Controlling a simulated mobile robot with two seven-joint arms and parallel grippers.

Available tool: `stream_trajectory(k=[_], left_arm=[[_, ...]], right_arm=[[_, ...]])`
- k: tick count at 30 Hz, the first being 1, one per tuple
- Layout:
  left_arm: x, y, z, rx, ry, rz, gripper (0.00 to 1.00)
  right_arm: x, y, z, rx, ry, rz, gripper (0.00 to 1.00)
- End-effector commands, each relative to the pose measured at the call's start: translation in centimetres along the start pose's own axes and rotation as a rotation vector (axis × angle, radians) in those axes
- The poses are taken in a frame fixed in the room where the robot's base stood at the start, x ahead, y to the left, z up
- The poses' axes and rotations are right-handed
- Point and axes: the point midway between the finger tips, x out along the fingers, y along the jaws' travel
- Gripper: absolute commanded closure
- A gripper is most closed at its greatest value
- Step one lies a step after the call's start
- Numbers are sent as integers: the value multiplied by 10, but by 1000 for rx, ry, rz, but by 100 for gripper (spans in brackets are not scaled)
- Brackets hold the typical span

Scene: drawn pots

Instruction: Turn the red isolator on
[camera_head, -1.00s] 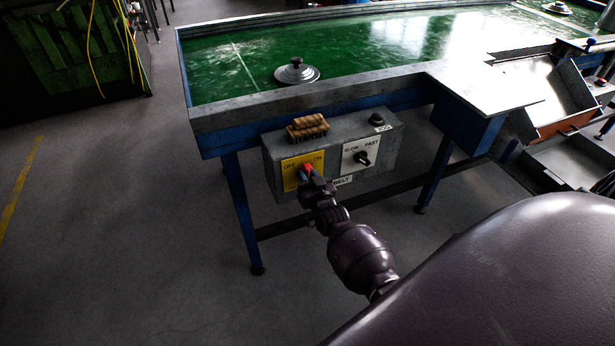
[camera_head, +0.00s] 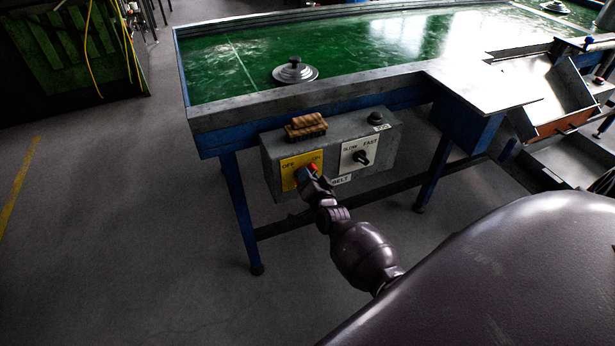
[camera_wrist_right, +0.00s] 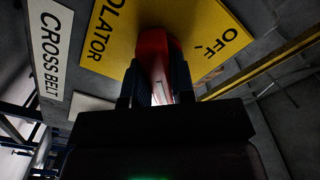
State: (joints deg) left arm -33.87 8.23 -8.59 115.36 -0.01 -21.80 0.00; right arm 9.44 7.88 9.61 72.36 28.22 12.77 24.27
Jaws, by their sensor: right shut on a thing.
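The red isolator handle (camera_head: 313,167) sits on a yellow plate (camera_head: 289,179) on the left of the grey control box. The plate reads OFF at its left and ON at its right. My right gripper (camera_head: 306,175) is at the plate, shut on the handle and hiding much of it. In the right wrist view the red handle (camera_wrist_right: 152,45) lies between the two dark fingers (camera_wrist_right: 157,85), with the OFF lettering to its right. Its top end leans toward the ON side in the head view. My left gripper is not in view.
The grey box (camera_head: 270,150) hangs under a green-topped table (camera_head: 350,60). A brush (camera_head: 306,126) lies on it. A black SLOW/FAST knob (camera_head: 361,157) is right of the isolator, and a black button (camera_head: 376,118) is on top. Floor to the left is clear.

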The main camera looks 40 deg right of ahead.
Motion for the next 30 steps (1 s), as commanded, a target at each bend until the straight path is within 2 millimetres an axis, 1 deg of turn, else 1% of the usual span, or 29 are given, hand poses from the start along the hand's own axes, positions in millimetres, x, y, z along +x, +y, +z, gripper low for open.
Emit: stream_trajectory(k=[15, 16, 20, 21, 30], left_arm=[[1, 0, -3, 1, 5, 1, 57], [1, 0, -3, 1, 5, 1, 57], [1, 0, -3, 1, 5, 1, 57], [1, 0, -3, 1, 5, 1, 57], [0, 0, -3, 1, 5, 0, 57]], right_arm=[[-1, 1, 1, 19, -1, 1, 100], [-1, 1, 1, 19, -1, 1, 74], [0, 1, 0, 19, -1, 1, 54], [0, 1, 0, 19, -1, 1, 51], [-2, 0, 0, 18, 0, 0, 51]])
